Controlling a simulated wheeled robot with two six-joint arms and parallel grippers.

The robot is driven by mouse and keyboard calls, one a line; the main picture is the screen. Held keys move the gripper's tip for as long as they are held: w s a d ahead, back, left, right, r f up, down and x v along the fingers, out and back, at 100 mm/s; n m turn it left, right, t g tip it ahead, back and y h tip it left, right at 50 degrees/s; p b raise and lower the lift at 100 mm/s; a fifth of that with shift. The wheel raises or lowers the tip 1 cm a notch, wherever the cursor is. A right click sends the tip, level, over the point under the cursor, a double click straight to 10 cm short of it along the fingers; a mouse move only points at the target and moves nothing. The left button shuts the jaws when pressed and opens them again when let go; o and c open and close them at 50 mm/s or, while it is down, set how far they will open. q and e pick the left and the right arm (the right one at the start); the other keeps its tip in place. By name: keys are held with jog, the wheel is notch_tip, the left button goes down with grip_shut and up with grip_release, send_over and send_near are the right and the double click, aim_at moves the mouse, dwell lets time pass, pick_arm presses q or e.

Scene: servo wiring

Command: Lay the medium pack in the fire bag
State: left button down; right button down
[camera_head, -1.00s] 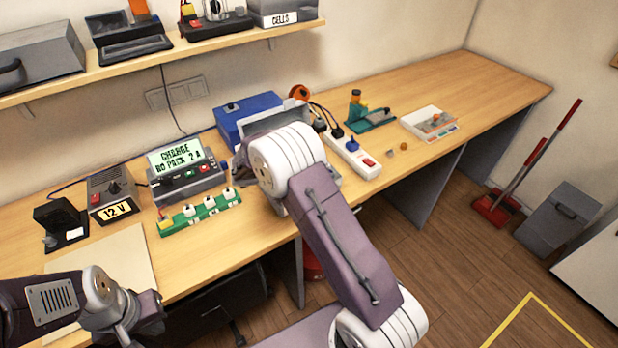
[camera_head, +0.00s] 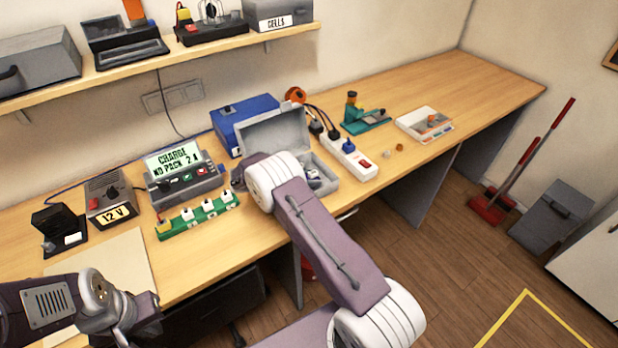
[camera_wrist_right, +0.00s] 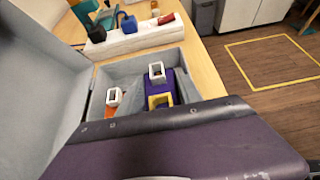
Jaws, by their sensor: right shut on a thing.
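The fire bag, a grey case with its lid up (camera_head: 275,132), stands open on the bench. In the right wrist view its lid (camera_wrist_right: 40,80) rises on the left. Inside lies an orange pack (camera_wrist_right: 110,112) with a white connector. Beside it is the medium pack, purple with a yellow part (camera_wrist_right: 166,86) and a white connector. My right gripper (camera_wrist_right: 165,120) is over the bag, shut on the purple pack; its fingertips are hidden. Whether the pack touches the floor cannot be told. My left gripper (camera_head: 140,318) is low at left, away from the bag; its jaws are unclear.
A blue box (camera_head: 240,112) stands behind the bag and a white power strip (camera_head: 350,160) to its right. A charger (camera_head: 185,180) and a green board (camera_head: 195,218) lie left of it.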

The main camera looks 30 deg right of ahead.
jog(key=shift+f+b, duration=0.45)
jog(key=shift+f, duration=0.15)
jog(key=c, duration=1.1)
grip_release()
